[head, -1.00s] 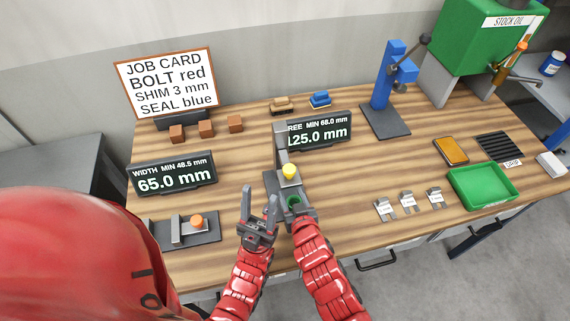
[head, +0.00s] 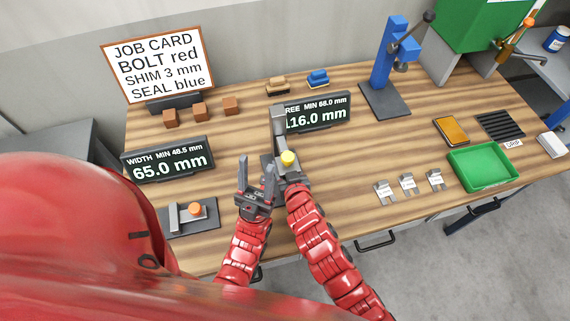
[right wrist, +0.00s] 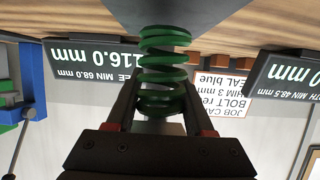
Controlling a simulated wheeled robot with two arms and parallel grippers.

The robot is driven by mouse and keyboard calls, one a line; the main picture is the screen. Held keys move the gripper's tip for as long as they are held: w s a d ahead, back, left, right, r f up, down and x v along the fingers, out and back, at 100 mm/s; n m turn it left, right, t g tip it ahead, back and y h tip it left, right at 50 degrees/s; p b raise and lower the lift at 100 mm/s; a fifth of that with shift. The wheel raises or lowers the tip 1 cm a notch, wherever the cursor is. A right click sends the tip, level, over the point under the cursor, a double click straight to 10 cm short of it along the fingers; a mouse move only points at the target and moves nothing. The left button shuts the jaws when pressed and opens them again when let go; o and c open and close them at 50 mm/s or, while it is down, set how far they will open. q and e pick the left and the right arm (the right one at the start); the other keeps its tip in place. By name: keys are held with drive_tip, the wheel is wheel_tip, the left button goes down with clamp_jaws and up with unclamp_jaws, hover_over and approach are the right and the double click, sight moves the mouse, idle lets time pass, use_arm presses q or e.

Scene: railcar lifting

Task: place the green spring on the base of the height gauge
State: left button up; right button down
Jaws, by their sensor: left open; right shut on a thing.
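The green spring (right wrist: 165,62) is a coil held between the fingers of my right gripper (right wrist: 163,98), seen upside down in the right wrist view. One end of the spring is at a grey plate (right wrist: 180,12), apparently the gauge base; I cannot tell whether they touch. My right gripper (head: 293,181) is just below that knob, and the spring is hidden there. My left gripper (head: 257,172) is open and empty, left of the gauge.
The gauge display (head: 318,113) behind reads 116.0 mm. The width gauge (head: 190,213) with an orange knob stands at left, near its 65.0 mm display (head: 168,160). Several shims (head: 408,184) and a green tray (head: 484,168) lie at right. A blue press (head: 385,60) stands at the back.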

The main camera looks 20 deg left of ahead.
drive_tip(key=shift+w+a+f, duration=0.1)
drive_tip(key=shift+w+f, duration=0.05)
drive_tip(key=shift+f, duration=0.2)
drive_tip(key=shift+s+r, duration=0.1)
drive_tip(key=shift+s, duration=0.1)
drive_tip(key=c, duration=0.5)
unclamp_jaws()
drive_tip(key=shift+o, duration=1.1)
drive_tip(key=shift+w, duration=0.1)
drive_tip(key=shift+r+p, duration=0.3)
drive_tip(key=shift+r, duration=0.1)
drive_tip(key=shift+r+p, duration=0.45)
drive_tip(key=shift+p, duration=0.05)
drive_tip(key=b+v, duration=0.1)
drive_tip(key=v, duration=1.1)
drive_tip(key=shift+f+b, duration=0.3)
drive_tip(key=shift+f, duration=0.05)
